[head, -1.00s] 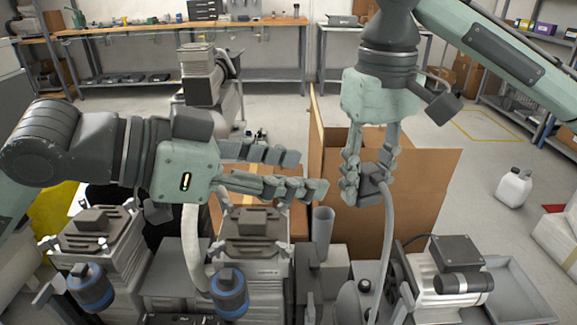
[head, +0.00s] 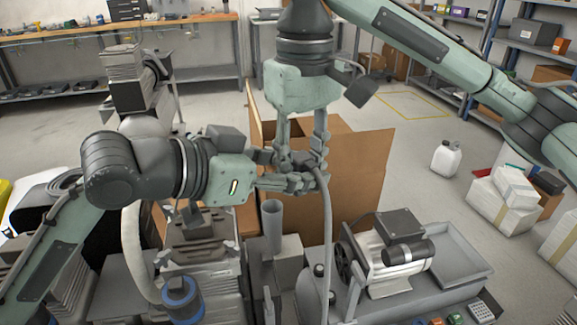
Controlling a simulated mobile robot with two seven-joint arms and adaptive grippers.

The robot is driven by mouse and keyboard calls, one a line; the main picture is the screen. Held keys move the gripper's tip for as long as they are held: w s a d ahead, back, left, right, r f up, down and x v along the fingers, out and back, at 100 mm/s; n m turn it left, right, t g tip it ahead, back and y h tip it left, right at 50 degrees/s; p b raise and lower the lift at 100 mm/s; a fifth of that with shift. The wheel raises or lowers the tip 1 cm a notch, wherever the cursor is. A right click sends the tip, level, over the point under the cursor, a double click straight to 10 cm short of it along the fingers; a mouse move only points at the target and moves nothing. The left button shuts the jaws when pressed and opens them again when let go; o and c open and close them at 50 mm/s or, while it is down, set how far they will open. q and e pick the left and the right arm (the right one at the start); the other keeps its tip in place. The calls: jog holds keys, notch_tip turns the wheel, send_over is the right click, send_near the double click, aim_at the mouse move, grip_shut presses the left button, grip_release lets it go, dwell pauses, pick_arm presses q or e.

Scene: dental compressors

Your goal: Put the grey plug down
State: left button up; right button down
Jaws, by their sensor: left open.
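The grey plug (head: 305,162) hangs at the tips of my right gripper (head: 301,155), which points down from above and looks shut on it. A grey cable (head: 327,230) runs from the plug down toward the compressors. My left gripper (head: 292,178) comes in from the left, level and open, with its fingertips right at the plug. The fingers of the two grippers overlap in this view, so I cannot tell whether the left one touches the plug.
An open cardboard box (head: 355,180) stands just behind the grippers. A compressor (head: 385,255) with a grey tray (head: 455,250) is at the lower right. A grey upright tube (head: 272,225) stands below the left gripper. White boxes (head: 500,205) sit on the floor at right.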

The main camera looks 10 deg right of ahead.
pick_arm(q)
jog(key=shift+c, duration=0.6)
jog(key=shift+a, duration=0.1)
jog(key=c, duration=0.9)
jog(key=shift+c, duration=0.2)
pick_arm(e)
jog(key=c, duration=1.1)
grip_release()
jog(key=shift+o, duration=0.6)
